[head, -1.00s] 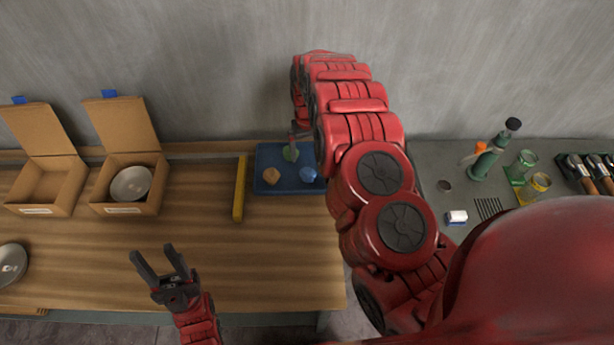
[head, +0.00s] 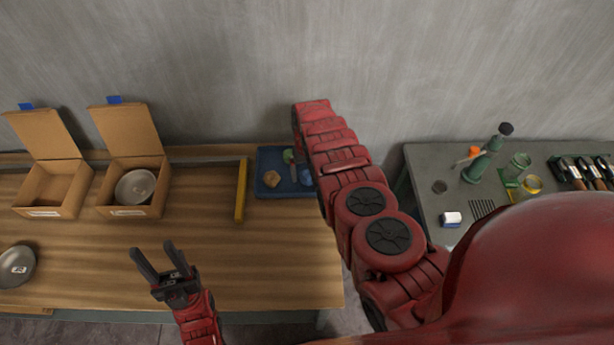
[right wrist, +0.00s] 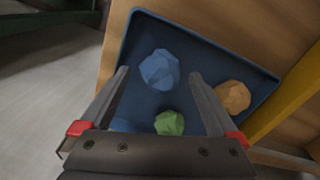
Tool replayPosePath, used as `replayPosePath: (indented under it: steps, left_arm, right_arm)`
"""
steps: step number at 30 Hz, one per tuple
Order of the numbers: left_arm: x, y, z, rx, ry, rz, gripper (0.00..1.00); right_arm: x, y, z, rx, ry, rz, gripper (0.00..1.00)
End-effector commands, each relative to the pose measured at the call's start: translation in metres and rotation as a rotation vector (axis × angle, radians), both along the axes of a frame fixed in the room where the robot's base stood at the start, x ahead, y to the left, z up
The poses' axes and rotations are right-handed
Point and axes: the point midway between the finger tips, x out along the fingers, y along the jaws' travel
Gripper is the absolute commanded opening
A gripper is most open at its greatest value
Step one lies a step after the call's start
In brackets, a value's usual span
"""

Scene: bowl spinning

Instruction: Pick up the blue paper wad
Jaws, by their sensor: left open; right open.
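The blue paper wad (right wrist: 160,70) is a crumpled ball lying in a dark blue tray (right wrist: 215,52). In the right wrist view it sits between and just beyond the fingertips of my open right gripper (right wrist: 160,75), which is empty above the tray. In the head view the wad (head: 306,177) shows at the tray's right side, partly covered by my right arm. My right gripper's fingers (head: 293,168) are mostly hidden there. My left gripper (head: 160,262) is open and empty over the table's front part.
A green wad (right wrist: 169,123) and an orange wad (right wrist: 233,97) share the tray. A yellow bar (head: 241,190) lies left of the tray. Two open cardboard boxes stand further left, one holding a metal bowl (head: 135,187). A grey side table (head: 425,160) stands right.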

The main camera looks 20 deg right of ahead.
Motion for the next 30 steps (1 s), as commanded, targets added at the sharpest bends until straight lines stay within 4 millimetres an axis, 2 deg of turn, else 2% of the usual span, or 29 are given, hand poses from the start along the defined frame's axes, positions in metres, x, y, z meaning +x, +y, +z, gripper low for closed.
replayPosePath:
  steps: [1,2,4,15,27,29,30]
  left_arm:
    - [0.0,0.0,0.0,0.0,0.0,0.0,0.5]
    - [0.0,0.0,-0.009,0.0,0.0,0.0,0.5]
    - [0.0,0.0,-0.014,0.0,0.0,0.0,0.5]
    - [0.0,0.0,-0.016,0.0,0.0,0.0,0.5]
    - [0.0,0.0,-0.016,0.0,0.0,0.0,0.5]
    - [0.0,0.0,-0.016,0.0,0.0,0.0,0.5]
    - [0.0,0.0,-0.016,0.0,0.0,0.0,0.5]
  right_arm:
    - [-0.002,0.0,-0.005,0.0,0.001,0.001,0.96]
    - [-0.001,0.0,-0.015,0.0,0.002,0.0,0.96]
    - [-0.001,0.0,-0.022,0.0,0.002,0.0,0.96]
    - [-0.001,0.001,-0.024,0.001,0.002,0.0,0.96]
    - [-0.001,0.001,-0.024,0.001,0.002,0.0,0.24]
    - [-0.001,0.001,-0.024,0.001,0.001,0.0,0.13]
    - [-0.001,0.001,-0.024,0.001,0.001,0.0,0.11]
